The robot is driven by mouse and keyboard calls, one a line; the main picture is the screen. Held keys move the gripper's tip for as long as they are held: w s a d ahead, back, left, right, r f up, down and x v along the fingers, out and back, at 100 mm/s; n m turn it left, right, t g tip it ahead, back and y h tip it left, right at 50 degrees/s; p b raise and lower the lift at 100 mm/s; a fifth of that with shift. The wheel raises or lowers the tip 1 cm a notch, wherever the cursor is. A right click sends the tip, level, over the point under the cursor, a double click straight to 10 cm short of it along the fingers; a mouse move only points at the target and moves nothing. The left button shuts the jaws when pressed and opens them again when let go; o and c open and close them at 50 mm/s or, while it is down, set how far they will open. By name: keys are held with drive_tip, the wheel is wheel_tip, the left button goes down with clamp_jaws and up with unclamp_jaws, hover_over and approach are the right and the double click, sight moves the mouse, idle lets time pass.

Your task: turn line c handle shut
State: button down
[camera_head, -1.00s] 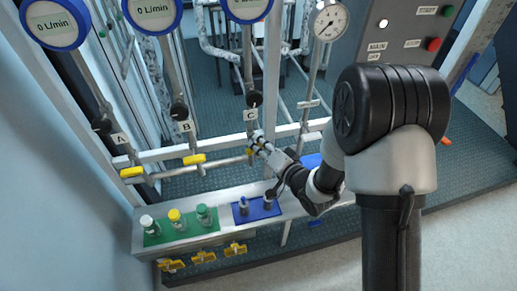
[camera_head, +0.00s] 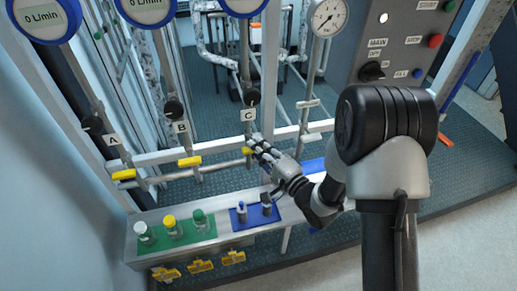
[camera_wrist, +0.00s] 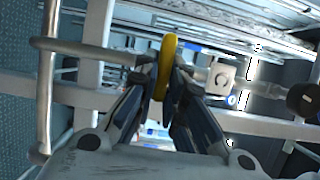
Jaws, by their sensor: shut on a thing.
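The line C handle is a small yellow lever (camera_head: 246,151) below the C label (camera_head: 249,115). In the wrist view the yellow handle (camera_wrist: 167,62) stands upright in the picture, between the two dark fingers. My gripper (camera_head: 258,146) reaches the handle from the right and hides part of it in the head view. In the wrist view my gripper (camera_wrist: 160,85) is shut on the handle, fingertips on both sides of it. The yellow handles of line A (camera_head: 124,174) and line B (camera_head: 190,161) lie crosswise to their pipes.
Below the valves is a grey ledge (camera_head: 143,264) with a green mat (camera_head: 184,242) bearing several capped bottles, and a blue mat (camera_head: 269,221). A gauge (camera_head: 328,16) and a control panel (camera_head: 400,45) stand at the right. Horizontal rails run close behind my gripper.

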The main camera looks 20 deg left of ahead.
drive_tip(key=shift+w+r, duration=0.1)
drive_tip(key=shift+r, duration=0.05)
drive_tip(key=c, duration=1.7)
unclamp_jaws()
drive_tip(key=shift+o, duration=0.2)
drive_tip(key=v, duration=1.2)
